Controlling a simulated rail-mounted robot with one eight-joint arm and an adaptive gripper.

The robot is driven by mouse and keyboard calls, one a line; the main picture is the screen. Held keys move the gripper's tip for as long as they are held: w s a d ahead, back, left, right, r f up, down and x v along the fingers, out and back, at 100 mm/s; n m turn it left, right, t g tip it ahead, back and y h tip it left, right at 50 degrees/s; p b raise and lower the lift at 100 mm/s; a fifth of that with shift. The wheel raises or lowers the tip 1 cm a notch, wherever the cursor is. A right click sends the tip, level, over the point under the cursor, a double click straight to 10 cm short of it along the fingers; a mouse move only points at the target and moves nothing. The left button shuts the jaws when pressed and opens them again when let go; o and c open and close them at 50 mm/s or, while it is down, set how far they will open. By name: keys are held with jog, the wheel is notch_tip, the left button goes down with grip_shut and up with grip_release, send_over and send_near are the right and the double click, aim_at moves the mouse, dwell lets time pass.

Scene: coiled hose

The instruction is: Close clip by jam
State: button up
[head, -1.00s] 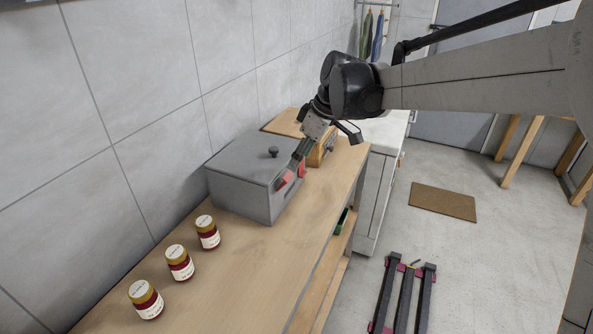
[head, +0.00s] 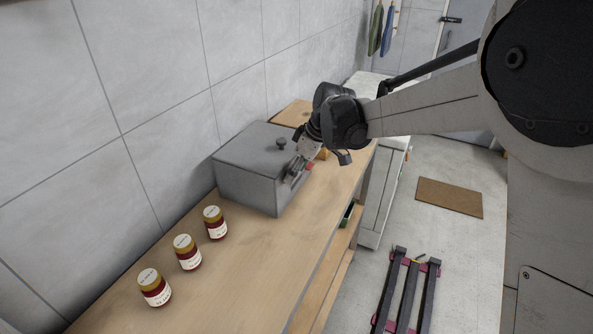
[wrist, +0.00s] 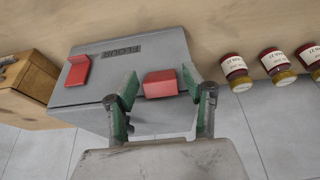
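A grey metal box (head: 246,168) with a knobbed lid stands on the wooden bench. It has two red clips on its bench-edge side. The clip nearer the jam jars (wrist: 160,83) lies between my gripper's fingers in the wrist view; in the head view my gripper hides it. The other clip (wrist: 78,70) is farther from the jars, and its flap appears to stand out. My gripper (wrist: 159,84) is open, its green-padded fingers on either side of the nearer clip. I cannot tell whether they touch it. Several jam jars (head: 188,252) stand on the bench.
The wooden bench (head: 240,285) has bare room in front of the jars and box. A wooden box (wrist: 25,85) stands beyond the grey box. The tiled wall runs close behind. A dark rack (head: 405,290) stands on the floor to the right.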

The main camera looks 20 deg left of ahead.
jog(key=c, duration=0.9)
jog(key=shift+a+r+h+b, duration=0.25)
jog(key=shift+a+h, duration=0.25)
jog(key=shift+h, duration=0.3)
jog(key=h, duration=0.1)
jog(key=a+h+b, duration=0.1)
jog(key=h, duration=0.1)
jog(key=shift+w+r+g, duration=0.2)
jog(key=shift+g, duration=0.2)
jog(key=o, duration=1.1)
jog(key=shift+o, duration=0.2)
notch_tip(320, 180, up, 12)
jog(key=shift+a, duration=0.15)
